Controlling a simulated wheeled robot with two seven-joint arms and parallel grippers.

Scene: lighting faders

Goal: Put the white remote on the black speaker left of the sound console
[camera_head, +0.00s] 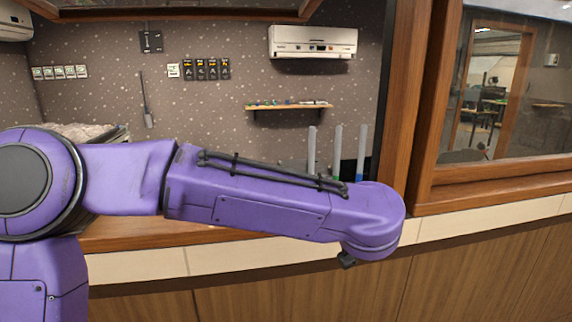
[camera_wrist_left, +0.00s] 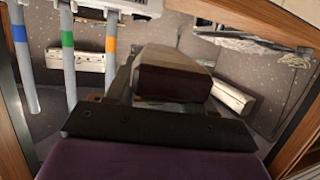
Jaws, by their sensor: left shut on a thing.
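My left arm crosses the head view from the left, and its wrist hides the left gripper there. In the left wrist view my left gripper (camera_wrist_left: 160,101) is shut on a block-like thing with a pale top and a darker, shaded side. I take it for the white remote (camera_wrist_left: 172,57), but its details are unclear. It is held up in front of the dark palm. I cannot make out the black speaker or the sound console in either view. My right gripper is not in view.
Several upright grey tubes with coloured bands (camera_head: 338,150) stand beyond my wrist, and show close by in the wrist view (camera_wrist_left: 68,60). A wooden window frame (camera_head: 403,90) rises at the right. A wooden ledge (camera_head: 140,235) runs below my arm. A wall shelf (camera_head: 290,106) hangs behind.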

